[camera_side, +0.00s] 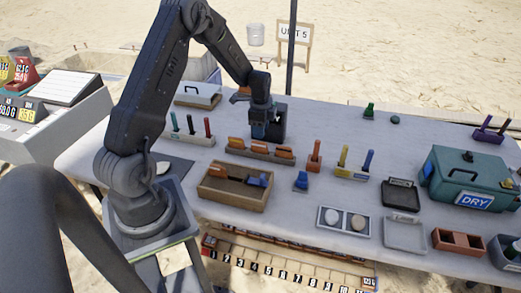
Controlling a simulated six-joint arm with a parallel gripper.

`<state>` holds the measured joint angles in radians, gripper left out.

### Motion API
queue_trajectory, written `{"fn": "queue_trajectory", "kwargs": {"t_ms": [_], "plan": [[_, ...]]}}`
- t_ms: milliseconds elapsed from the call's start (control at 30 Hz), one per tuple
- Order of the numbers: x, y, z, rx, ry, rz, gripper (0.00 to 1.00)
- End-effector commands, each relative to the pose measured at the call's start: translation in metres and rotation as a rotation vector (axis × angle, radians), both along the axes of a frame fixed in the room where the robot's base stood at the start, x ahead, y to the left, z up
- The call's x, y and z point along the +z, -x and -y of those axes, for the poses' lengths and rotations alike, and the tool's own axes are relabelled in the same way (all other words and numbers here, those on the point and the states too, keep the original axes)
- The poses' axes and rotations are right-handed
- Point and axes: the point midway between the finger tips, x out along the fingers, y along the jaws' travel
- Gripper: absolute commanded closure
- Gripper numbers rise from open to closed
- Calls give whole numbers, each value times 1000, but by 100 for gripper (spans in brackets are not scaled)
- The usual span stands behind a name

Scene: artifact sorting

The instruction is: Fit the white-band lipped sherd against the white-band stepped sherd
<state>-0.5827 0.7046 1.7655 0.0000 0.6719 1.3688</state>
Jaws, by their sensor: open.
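My gripper (262,136) points down just behind a long low rack (262,156) near the table's middle. Its jaws are open, and small blue parts show at its lower end. The rack holds several orange pieces (284,152) in a row, some with pale marks. At this size I cannot tell which piece is the white-band lipped sherd or the white-band stepped sherd. Whether anything sits between the jaws is hidden by the gripper itself.
Coloured upright tools stand left (190,130) and right (355,165). A teal case (468,172) stands at the right.

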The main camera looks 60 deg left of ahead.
Motion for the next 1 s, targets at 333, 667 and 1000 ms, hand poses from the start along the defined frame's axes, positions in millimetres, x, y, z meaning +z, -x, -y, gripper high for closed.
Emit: {"fn": "queue_trajectory", "kwargs": {"t_ms": [333,667,1000], "plan": [[-34,0,1,0,1,-1,60],[-77,1,1,1,1,-1,60],[-80,1,0,1,-1,1,64]]}}
